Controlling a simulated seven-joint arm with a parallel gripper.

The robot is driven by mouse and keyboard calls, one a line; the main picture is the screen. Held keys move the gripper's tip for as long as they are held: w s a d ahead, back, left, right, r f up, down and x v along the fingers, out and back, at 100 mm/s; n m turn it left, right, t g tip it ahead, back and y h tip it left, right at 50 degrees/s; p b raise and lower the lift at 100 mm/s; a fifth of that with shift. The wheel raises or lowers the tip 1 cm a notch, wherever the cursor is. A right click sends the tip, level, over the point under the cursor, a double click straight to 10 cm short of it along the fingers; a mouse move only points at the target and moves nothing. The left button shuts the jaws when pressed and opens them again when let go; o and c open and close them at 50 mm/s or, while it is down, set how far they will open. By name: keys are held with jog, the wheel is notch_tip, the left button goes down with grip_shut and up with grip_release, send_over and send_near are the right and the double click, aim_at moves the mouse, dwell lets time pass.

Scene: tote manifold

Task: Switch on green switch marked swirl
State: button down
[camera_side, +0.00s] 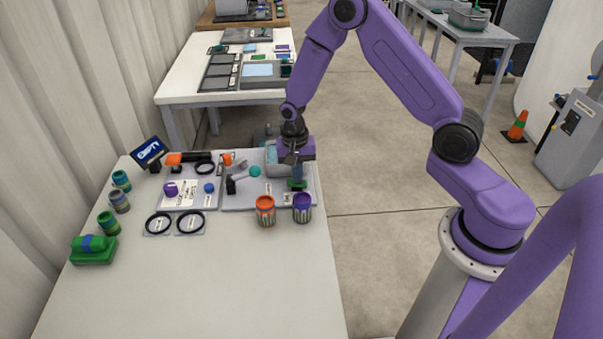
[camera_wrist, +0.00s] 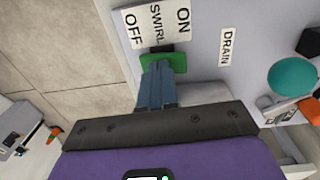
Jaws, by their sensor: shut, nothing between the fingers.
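The green switch (camera_wrist: 170,61) shows in the wrist view beside a white label (camera_wrist: 157,22) reading ON, SWIRL and OFF. It also shows in the side view (camera_side: 297,184) at the right edge of the grey panel (camera_side: 245,200). My gripper (camera_wrist: 158,68) is shut and empty, its fingertips at the green switch and covering part of it. In the side view my gripper (camera_side: 297,178) points down just above the switch. I cannot tell whether the fingertips touch it, nor which way the switch is set.
A DRAIN label (camera_wrist: 226,47) and a teal knob (camera_wrist: 292,77) sit on the same panel. An orange can (camera_side: 265,211) and a purple can (camera_side: 302,208) stand in front of it. A grey tote (camera_side: 283,170) is behind.

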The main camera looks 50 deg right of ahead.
jog(key=shift+w+r, duration=0.1)
dwell(0.3)
notch_tip(320, 180, up, 14)
jog(key=s+d, duration=0.2)
jog(key=shift+f, duration=0.2)
dwell(0.5)
